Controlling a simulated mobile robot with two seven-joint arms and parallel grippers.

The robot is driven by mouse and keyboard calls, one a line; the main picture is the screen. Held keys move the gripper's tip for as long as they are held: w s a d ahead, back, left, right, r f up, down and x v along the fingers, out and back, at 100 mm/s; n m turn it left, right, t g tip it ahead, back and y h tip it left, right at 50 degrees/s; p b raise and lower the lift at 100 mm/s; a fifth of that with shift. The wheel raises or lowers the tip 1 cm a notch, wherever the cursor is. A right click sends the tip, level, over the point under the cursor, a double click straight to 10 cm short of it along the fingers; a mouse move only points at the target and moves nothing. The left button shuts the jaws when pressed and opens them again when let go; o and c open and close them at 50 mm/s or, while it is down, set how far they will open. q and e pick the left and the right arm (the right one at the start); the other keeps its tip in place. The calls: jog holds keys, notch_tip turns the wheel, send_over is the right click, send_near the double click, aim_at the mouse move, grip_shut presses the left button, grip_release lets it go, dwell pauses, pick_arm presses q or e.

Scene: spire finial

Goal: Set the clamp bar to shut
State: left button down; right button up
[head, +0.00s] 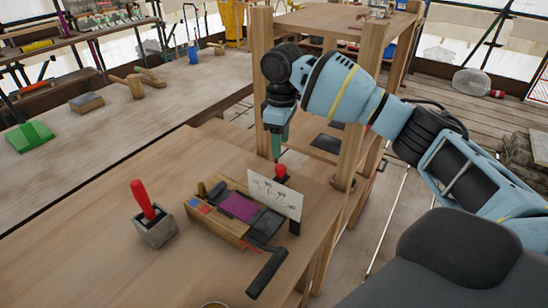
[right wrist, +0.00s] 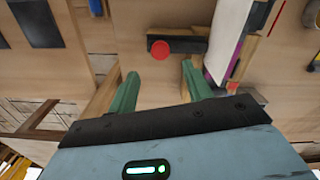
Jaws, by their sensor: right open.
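A wooden box (head: 215,225) with a purple panel sits on the near table. A red round knob (head: 280,170) stands behind its white card. In the right wrist view the red knob (right wrist: 160,49) shows at the end of a dark bar (right wrist: 185,31), which I take for the clamp bar. The card hides much of it in the head view, and I cannot tell its setting. My right gripper (head: 278,148) points down above and beyond the knob. Its green fingers are open and empty in the right wrist view (right wrist: 158,76), with the knob ahead of the gap, apart from them. My left gripper is out of view.
A grey block with a red handle (head: 145,203) stands to the left. Wooden posts (head: 262,90) rise close to my right arm. The table's left part is clear.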

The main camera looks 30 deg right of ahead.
aim_at(280, 167)
jog(key=shift+s+f, duration=0.1)
jog(key=shift+f, duration=0.25)
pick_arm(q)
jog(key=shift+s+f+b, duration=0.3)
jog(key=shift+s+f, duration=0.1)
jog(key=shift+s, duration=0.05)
pick_arm(e)
jog(key=shift+f, duration=3.6)
jog(key=shift+c, duration=0.3)
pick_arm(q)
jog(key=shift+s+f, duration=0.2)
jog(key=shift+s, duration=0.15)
pick_arm(e)
grip_shut()
